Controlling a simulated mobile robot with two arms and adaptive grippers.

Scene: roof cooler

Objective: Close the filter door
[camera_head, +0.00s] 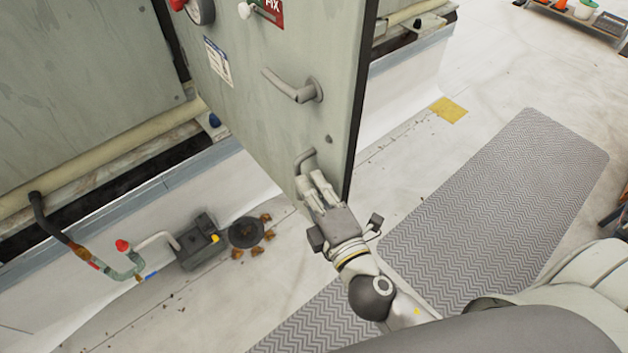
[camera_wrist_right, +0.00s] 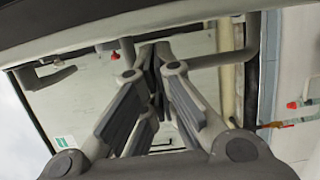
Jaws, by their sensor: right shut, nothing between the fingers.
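The filter door (camera_head: 270,100) is a grey-green panel with a dark edge, swung out from the cooler unit in the head view. It has a lever handle (camera_head: 295,88) at mid height and a lower handle (camera_head: 304,160) near its bottom edge. My right gripper (camera_head: 318,192) is shut and empty at the lower handle, its fingertips just below it; whether they touch the door I cannot tell. In the right wrist view, the closed fingers (camera_wrist_right: 158,75) point toward the door panel (camera_wrist_right: 85,105). My left gripper is out of view.
The cooler unit's wall (camera_head: 80,90) stands at left, with a pale pipe along its base. A small pump (camera_head: 200,240), a drain (camera_head: 246,232) and debris lie on the roof below. A grey zigzag mat (camera_head: 500,190) lies at right. A yellow patch (camera_head: 448,110) marks the floor.

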